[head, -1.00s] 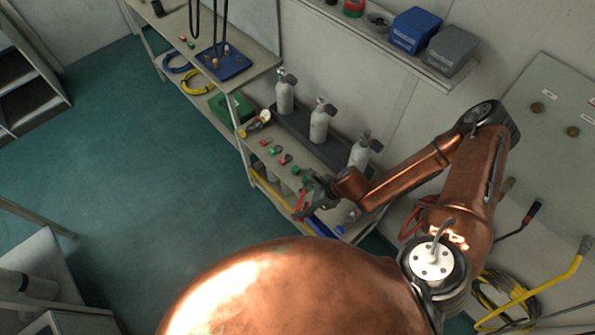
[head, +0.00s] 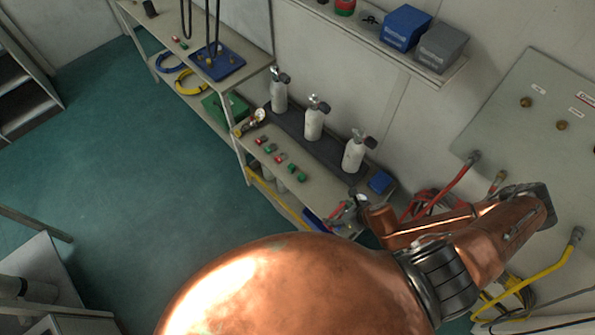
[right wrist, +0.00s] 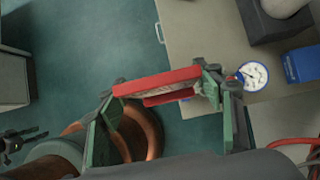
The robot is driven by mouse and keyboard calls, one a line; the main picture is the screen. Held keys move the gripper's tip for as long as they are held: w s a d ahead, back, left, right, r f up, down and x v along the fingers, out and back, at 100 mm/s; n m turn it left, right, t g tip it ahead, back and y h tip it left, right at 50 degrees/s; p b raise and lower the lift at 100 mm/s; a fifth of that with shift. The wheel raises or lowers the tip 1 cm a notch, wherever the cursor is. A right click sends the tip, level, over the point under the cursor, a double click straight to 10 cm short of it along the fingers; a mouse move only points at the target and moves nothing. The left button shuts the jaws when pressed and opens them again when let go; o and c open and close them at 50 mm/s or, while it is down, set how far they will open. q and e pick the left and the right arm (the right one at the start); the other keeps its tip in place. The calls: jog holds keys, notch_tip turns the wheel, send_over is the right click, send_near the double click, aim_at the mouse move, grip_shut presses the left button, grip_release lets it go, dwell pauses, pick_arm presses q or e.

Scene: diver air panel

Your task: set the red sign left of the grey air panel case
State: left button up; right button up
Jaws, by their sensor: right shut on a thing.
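My right gripper (head: 345,213) is shut on the red sign, above the near end of the workbench. In the right wrist view the red sign (right wrist: 158,82) spans between the green-padded fingers of the gripper (right wrist: 160,105). The sign's face and lettering cannot be read. The grey air panel case (head: 443,47) sits on the wall shelf at the upper right, to the right of a blue case (head: 405,27). A dark gripper-like part of mine (right wrist: 20,143) shows at the lower left of the right wrist view; its jaws are unclear.
The wall shelf (head: 395,62) also holds a red-and-green roll (head: 345,6). The bench carries several grey cylinders (head: 314,119), small red and green parts and a blue box (head: 381,181). A hose panel (head: 540,95) is at the right. Green floor is open at left.

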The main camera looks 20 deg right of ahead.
jog(key=shift+w+d+f, duration=0.85)
jog(key=shift+w+f, duration=1.3)
jog(key=shift+f, duration=0.05)
jog(key=shift+w+d+f, duration=0.9)
jog(key=shift+w+f, duration=1.2)
jog(key=shift+f, duration=0.05)
jog(key=shift+w+d+f, duration=0.85)
jog(key=shift+w+f, duration=1.3)
jog(key=shift+f, duration=0.05)
jog(key=shift+f, duration=0.15)
jog(key=o, duration=1.2)
jog(key=shift+c, duration=0.2)
